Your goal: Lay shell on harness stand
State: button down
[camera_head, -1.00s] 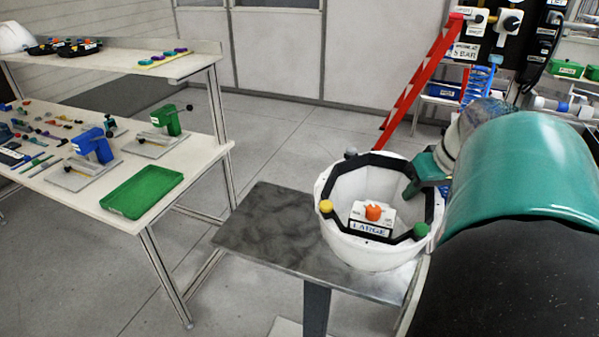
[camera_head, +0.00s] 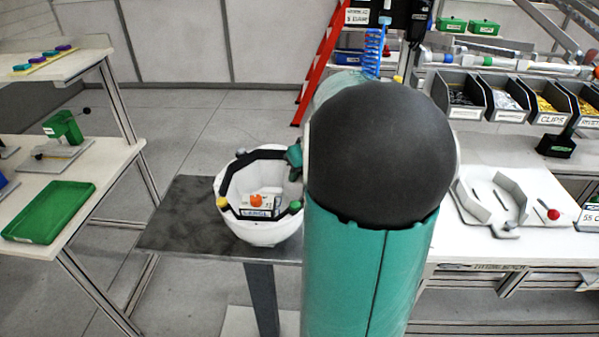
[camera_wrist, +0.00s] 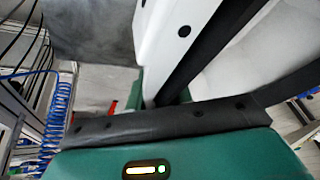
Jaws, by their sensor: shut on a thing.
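A white helmet shell (camera_head: 262,232) is open side up, with a black harness band round its inside. Inside it are an orange knob and a label reading LARGE. My gripper (camera_head: 295,162) is shut on the shell's right rim, partly hidden by my arm. In the wrist view the white shell wall (camera_wrist: 163,35) and black band lie just beyond my green gripper body. The shell overlaps the grey-topped table (camera_head: 190,215); whether it touches the top I cannot tell. I cannot tell for sure which thing is the harness stand.
A white fixture (camera_head: 515,205) with upright plates and a red ball lever sits on the right bench, below parts bins (camera_head: 505,97). At left are a green tray (camera_head: 48,211) and a green clamp fixture (camera_head: 64,128) on another bench. Floor between is clear.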

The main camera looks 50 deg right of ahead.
jog(key=c, duration=1.3)
grip_release()
jog(key=shift+f, duration=0.15)
jog(key=shift+o, duration=0.2)
jog(key=shift+w, duration=0.1)
jog(key=v, duration=1.2)
